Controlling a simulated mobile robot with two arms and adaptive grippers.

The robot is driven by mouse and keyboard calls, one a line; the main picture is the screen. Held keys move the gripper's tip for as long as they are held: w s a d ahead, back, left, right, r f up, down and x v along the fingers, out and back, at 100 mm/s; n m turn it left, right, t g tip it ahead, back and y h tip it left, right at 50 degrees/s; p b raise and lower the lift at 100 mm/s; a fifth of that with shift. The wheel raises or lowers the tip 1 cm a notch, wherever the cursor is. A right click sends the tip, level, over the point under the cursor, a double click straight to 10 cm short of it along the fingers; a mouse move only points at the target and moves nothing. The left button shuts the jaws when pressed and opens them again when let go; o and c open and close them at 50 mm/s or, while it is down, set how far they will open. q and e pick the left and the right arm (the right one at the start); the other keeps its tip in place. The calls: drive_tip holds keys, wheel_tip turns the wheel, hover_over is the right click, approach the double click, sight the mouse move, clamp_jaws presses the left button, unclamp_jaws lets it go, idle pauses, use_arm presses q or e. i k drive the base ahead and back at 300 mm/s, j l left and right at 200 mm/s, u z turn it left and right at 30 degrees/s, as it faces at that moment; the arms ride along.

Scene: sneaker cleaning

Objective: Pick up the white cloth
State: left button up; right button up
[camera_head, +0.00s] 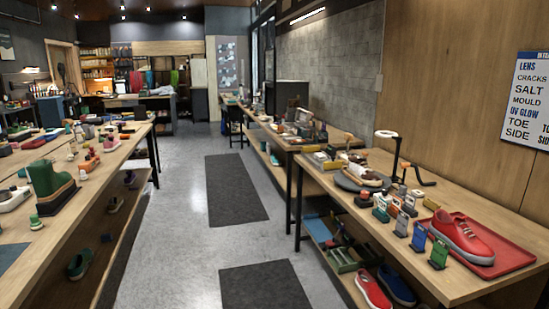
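I cannot make out a white cloth for certain in the head view. A cream and brown item (362,174) lies on a dark rounded base on the right workbench (458,281); I cannot tell what it is. A white item (12,200) sits at the left edge of the left workbench (62,229); it is partly cut off by the frame. Neither of my grippers is in view.
A red sneaker (462,238) sits on a red tray (513,252) on the right bench, beside several small coloured holders. A green boot (50,186) stands on the left bench. The aisle floor (180,245) between is clear, with dark mats (235,188).

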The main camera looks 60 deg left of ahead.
sight(320, 157)
drive_tip(key=u, duration=1.65)
drive_tip(key=i+j+u, duration=0.3)
drive_tip(key=i, duration=0.6)
drive_tip(key=i+u, duration=0.35)
drive_tip(key=i, duration=0.5)
drive_tip(key=i+z, duration=0.1)
drive_tip(key=i, duration=0.55)
drive_tip(key=i+j+z, duration=0.15)
drive_tip(key=i, duration=0.45)
drive_tip(key=i+j+z, duration=0.1)
drive_tip(key=i, duration=0.5)
